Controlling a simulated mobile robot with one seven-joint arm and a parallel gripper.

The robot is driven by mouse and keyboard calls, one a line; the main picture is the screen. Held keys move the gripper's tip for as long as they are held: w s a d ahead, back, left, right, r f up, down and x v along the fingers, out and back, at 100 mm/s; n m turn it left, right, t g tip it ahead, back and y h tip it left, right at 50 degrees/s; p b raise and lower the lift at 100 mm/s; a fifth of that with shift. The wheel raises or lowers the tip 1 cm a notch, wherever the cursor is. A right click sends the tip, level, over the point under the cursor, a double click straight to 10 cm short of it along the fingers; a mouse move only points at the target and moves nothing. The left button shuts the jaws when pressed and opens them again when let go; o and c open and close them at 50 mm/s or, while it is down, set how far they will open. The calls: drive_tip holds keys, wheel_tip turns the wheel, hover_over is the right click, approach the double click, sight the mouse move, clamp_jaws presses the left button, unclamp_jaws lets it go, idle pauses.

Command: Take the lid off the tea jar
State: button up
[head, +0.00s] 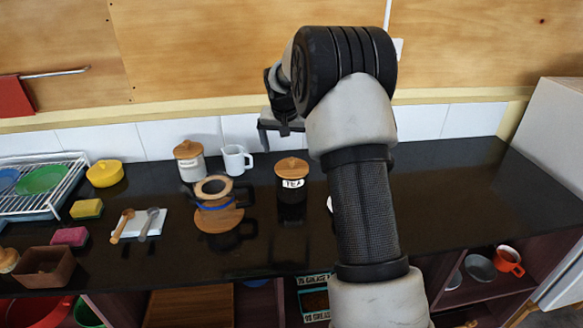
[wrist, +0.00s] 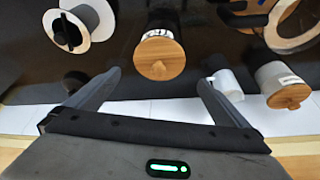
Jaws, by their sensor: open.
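The tea jar (head: 291,190) is dark, with a white TEA label, and stands upright on the black counter. Its round wooden lid (head: 292,167) with a small knob sits on top. In the wrist view the lid (wrist: 160,58) lies just ahead of the fingertips, between their lines, with the jar body partly hidden behind it. My gripper (wrist: 159,77) is open and empty, its two fingers apart and not visibly touching the lid. In the head view my gripper (head: 281,125) is above and behind the jar, near the wall, partly hidden by my arm.
A white mug (head: 233,160) and another wooden-lidded jar (head: 189,162) stand left of the tea jar. A pour-over stand (head: 217,222) is in front of them. A white round item (wrist: 101,20) lies on the jar's other side. The right counter is clear.

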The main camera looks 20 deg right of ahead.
sight(292, 159)
drive_tip(key=x, duration=0.4)
drive_tip(key=p+x, duration=0.1)
drive_tip(key=x, duration=0.3)
drive_tip(key=shift+w+d, duration=0.15)
drive_tip(key=shift+d, duration=0.05)
drive_tip(key=shift+r, duration=0.1)
drive_tip(key=c, duration=0.9)
